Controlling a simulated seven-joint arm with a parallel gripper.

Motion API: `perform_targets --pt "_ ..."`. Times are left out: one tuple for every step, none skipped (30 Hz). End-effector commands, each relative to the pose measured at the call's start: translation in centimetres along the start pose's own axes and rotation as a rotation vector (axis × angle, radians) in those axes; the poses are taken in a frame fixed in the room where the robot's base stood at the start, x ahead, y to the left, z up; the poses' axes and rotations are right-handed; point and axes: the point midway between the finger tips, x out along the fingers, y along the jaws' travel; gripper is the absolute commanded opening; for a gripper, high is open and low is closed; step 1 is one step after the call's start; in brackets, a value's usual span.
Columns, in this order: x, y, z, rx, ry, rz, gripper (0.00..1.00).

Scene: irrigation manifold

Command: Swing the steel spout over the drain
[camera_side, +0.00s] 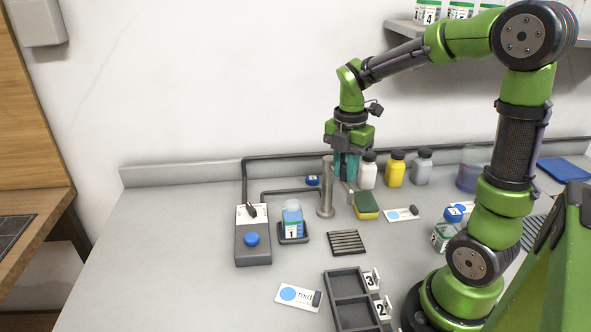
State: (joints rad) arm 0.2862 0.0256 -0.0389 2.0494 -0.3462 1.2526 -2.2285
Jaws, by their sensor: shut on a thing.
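The steel spout's upright post (326,190) stands on the bench left of my gripper (346,178). My gripper points down with its teal fingers shut on the spout near the top of the post, right of it. The fingers and the bottles behind make the exact grip hard to see. A short end of the spout shows below the fingers, close to the sponge. The drain, a dark slatted grate (346,242), lies flat on the bench in front of the post. The spout is not above it.
A green and yellow sponge (366,206) lies just right of the spout. White, yellow (395,169) and grey bottles stand behind. A control box (253,240) and a blue bottle (292,218) are at left. A compartment tray (349,288) lies in front of the grate.

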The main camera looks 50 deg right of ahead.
Motion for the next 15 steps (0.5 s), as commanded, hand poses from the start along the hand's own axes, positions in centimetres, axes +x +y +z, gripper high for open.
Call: perform_targets --pt "-0.16 0.01 0.02 -0.009 0.002 0.004 0.00" --pt "-0.16 -0.02 0.05 -0.014 0.002 0.004 0.00" --pt "-0.17 -0.04 0.09 -0.019 0.002 0.004 0.00" --pt "-0.17 -0.05 0.12 -0.022 0.002 0.004 0.00" --pt "-0.17 -0.07 0.14 -0.025 0.002 0.004 0.00" --pt "-0.17 -0.08 0.17 -0.028 0.002 0.004 0.00" --pt "-0.17 -0.09 0.18 -0.029 0.002 0.004 0.00" --pt "-0.17 -0.10 0.19 -0.030 0.002 0.004 0.00" --pt "-0.17 -0.11 0.21 -0.031 0.001 0.004 0.00" --pt "-0.17 -0.11 0.22 -0.031 0.001 0.004 0.00" --pt "-0.17 -0.12 0.23 -0.031 0.001 0.004 0.00" --pt "-0.17 -0.12 0.24 -0.031 0.001 0.003 0.00" --pt "-0.17 -0.13 0.25 -0.031 0.000 0.003 0.00" --pt "-0.17 -0.13 0.26 -0.030 0.000 0.003 0.00" --pt "-0.17 -0.14 0.26 -0.030 0.000 0.003 0.00"
